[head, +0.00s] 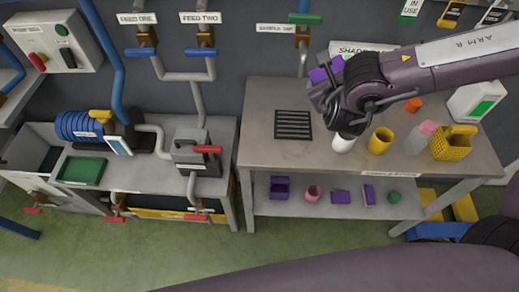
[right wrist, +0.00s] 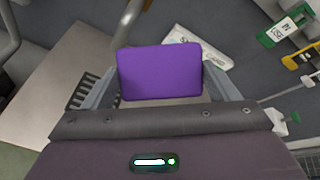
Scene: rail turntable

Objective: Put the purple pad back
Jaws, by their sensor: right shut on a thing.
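The purple pad (right wrist: 160,73) is held between the two fingers of my right gripper (right wrist: 163,80) in the right wrist view. In the head view the purple pad (head: 318,75) shows at the left end of the right arm, partly hidden by the gripper (head: 326,84). The gripper is above the back of the grey workbench (head: 262,152), near a partly hidden sign reading "SHADO…" (head: 345,47). Two more flat purple items, a left one (head: 341,196) and a right one (head: 369,194), are on the lower shelf. My left gripper is not in view.
On the bench are a black slotted grate (head: 293,125), a white item (head: 343,143), a yellow cup (head: 380,141), a pink-topped bottle (head: 420,138) and a yellow basket (head: 454,143). The lower shelf (head: 290,208) also holds a purple bin (head: 280,187), a pink cup (head: 313,192) and a green ball (head: 394,197).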

